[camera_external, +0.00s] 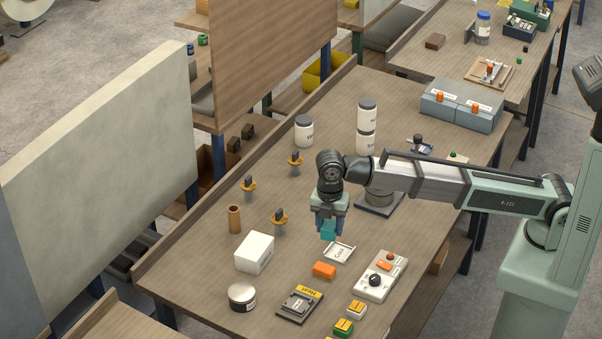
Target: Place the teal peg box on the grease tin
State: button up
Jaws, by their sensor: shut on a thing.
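The teal peg box (328,231) is a small teal block between the fingers of my gripper (329,226). My gripper points down and is shut on it, above the middle of the bench. Its upper part is hidden by the fingers. A short round tin with a pale lid (242,297), which looks like the grease tin, stands near the bench's front left. It is apart from my gripper, lower and to the left in the picture. Nothing lies on its lid.
A white box (254,253) stands just behind the tin. An orange block (324,271), a white tray (339,252), a dark device with a yellow label (300,304) and a white control box (381,277) lie nearby.

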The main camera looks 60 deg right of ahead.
jog(key=w+a+r+n, duration=0.1)
jog(key=w+a, duration=0.2)
jog(key=a, duration=0.6)
jog(key=w+a+r, duration=0.2)
jog(key=w+a, duration=0.1)
jog(key=a, duration=0.7)
jog(key=m, duration=0.3)
send_over(241, 291)
jog(key=shift+f, duration=4.1)
jog(key=shift+f, duration=0.15)
jog(key=o, duration=1.1)
notch_tip(241, 291, up, 12)
jog(key=shift+r, duration=0.15)
